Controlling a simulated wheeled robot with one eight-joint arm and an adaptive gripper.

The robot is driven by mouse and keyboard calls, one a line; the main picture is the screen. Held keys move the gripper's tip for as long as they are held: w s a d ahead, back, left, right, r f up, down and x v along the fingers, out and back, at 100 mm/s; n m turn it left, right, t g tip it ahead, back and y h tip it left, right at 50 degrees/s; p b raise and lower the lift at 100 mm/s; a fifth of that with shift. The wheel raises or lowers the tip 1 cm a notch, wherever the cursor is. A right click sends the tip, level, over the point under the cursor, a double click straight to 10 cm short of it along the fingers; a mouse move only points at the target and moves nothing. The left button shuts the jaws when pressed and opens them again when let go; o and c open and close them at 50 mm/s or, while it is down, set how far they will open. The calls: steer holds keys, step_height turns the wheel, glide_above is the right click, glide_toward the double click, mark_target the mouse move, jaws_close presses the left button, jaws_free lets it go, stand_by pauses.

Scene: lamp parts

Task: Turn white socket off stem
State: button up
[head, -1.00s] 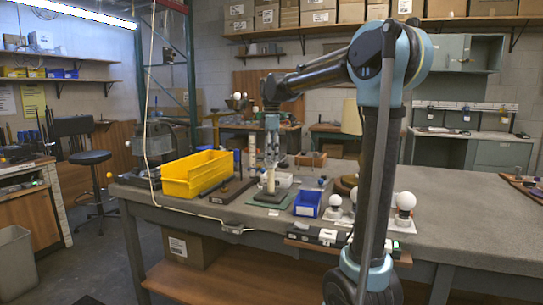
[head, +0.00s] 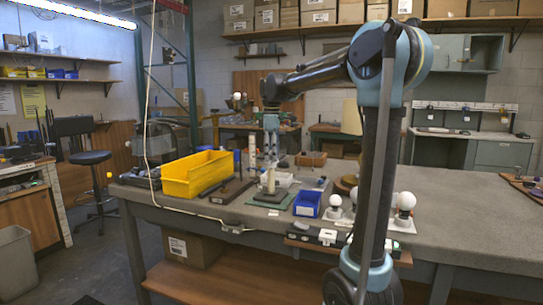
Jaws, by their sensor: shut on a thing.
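My gripper (head: 270,163) points straight down over a pale upright stem (head: 270,183) and is shut at its top. The white socket is mostly hidden between the fingers and is too small to make out clearly. The stem stands on a dark square base (head: 269,197), which rests on a green mat (head: 287,203) on the grey workbench.
A yellow bin (head: 197,174) stands left of the stem and a blue bin (head: 307,204) right of it. White bulbs (head: 405,202) stand farther right. A white upright cylinder (head: 252,152) is close behind the gripper. The bench's right side (head: 470,215) is largely clear.

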steer(key=n, duration=0.4)
steer(key=shift+n, duration=1.2)
steer(key=shift+w+n, duration=0.1)
steer(key=shift+n, duration=0.8)
steer(key=n, duration=0.4)
steer(key=shift+n, duration=0.5)
